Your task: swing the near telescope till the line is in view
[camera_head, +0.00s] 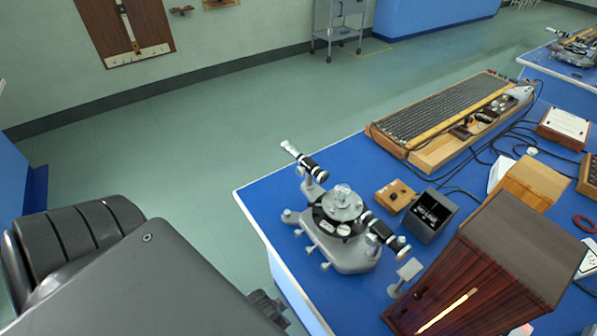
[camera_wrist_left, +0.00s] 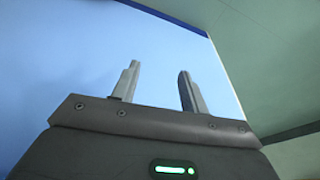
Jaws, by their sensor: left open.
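A grey spectrometer (camera_head: 340,250) stands on the blue bench top in the head view, with a clear round piece on its central table (camera_head: 343,205). One black and silver tube (camera_head: 307,162) points up-left from it; another tube (camera_head: 385,232) sits at its lower right. I cannot tell for sure which is the telescope. No view through an eyepiece shows, so the line is not visible. My left gripper (camera_wrist_left: 158,72) is open and empty in the left wrist view, its fingers apart before a plain pale blue surface. The spectrometer is not in that view. My right gripper is out of view.
A dark wooden box (camera_head: 510,250) with a glowing slit stands at the bench's near right. A small wooden block (camera_head: 395,195), an open grey box (camera_head: 430,215) and a long ribbed board (camera_head: 445,115) lie behind. Cables cross the bench. Open floor (camera_head: 210,150) lies left.

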